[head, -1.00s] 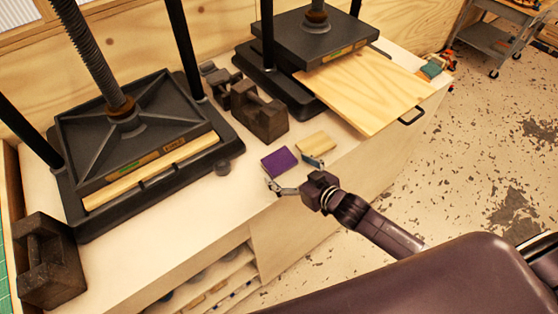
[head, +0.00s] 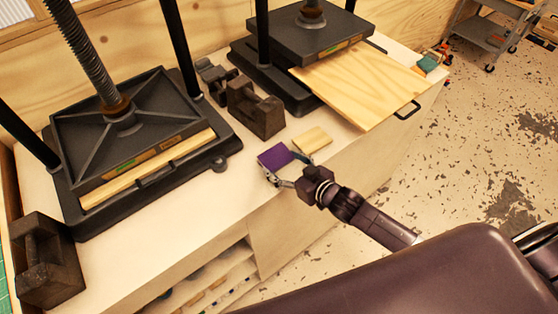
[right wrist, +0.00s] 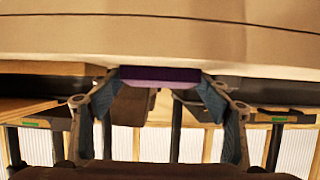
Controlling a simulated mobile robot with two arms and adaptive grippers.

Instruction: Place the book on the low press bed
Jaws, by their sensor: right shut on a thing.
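The purple book (head: 276,157) lies flat at the front edge of the white bench, or just above it; I cannot tell which. My right gripper (head: 283,168) is shut on its near end, one finger on each side. In the right wrist view the book (right wrist: 160,76) shows edge-on between the two fingertips (right wrist: 160,92). Two black presses stand on the bench. The left press (head: 222,165) has a light board under its plate. The right press (head: 262,88) has a plywood board (head: 362,85) sticking out of it. My left gripper is not in view.
A tan block (head: 312,139) lies close to the right of the book. Dark iron weights stand behind it (head: 256,108) and at the left front (head: 45,265). A black handle (head: 407,110) sticks out at the plywood board's corner. Bench top left of the book is clear.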

